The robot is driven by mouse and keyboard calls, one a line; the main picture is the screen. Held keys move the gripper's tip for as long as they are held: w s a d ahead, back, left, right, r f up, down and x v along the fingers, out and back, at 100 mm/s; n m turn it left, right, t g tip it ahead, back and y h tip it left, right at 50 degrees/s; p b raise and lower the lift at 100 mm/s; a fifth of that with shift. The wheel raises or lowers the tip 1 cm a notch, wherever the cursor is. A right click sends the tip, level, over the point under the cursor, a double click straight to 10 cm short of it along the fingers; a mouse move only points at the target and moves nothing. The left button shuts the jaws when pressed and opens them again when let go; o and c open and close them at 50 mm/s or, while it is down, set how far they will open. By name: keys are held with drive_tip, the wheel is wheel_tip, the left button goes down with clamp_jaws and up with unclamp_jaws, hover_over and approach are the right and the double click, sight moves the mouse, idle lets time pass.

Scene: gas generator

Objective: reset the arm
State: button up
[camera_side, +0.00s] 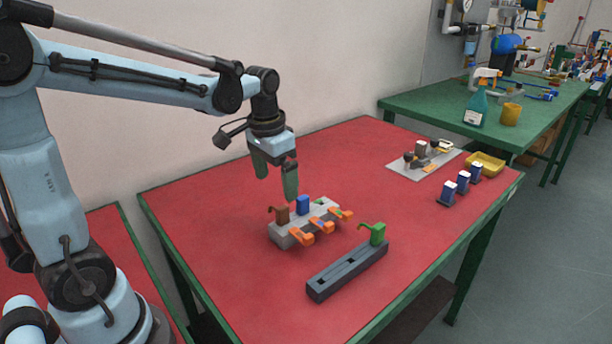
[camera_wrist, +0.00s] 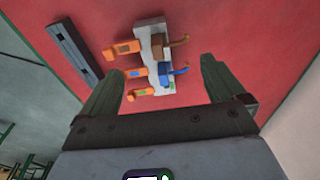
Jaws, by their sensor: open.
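My gripper (camera_side: 275,180) is open and empty, pointing down above the red table, just behind a grey block. In the wrist view its two green fingers (camera_wrist: 160,90) are spread wide apart, with nothing between the tips. The grey block (camera_side: 287,240) carries a brown piece (camera_side: 282,215), a blue piece (camera_side: 303,205) and several orange pieces (camera_side: 322,226) along its front side. It also shows in the wrist view (camera_wrist: 152,32), ahead of the fingers.
A dark grey slotted bar (camera_side: 345,272) holds a green piece (camera_side: 378,234) at its far end. Blue-and-white blocks (camera_side: 462,181), a yellow tray (camera_side: 485,164) and a pale plate with parts (camera_side: 405,169) sit at the right. The red table (camera_side: 190,215) is clear at left. A wall stands behind.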

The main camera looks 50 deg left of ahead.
drive_tip(key=s+d+t, duration=0.6)
drive_tip(key=s+d, duration=0.1)
drive_tip(key=shift+d+r, duration=0.2)
drive_tip(key=shift+d, duration=0.15)
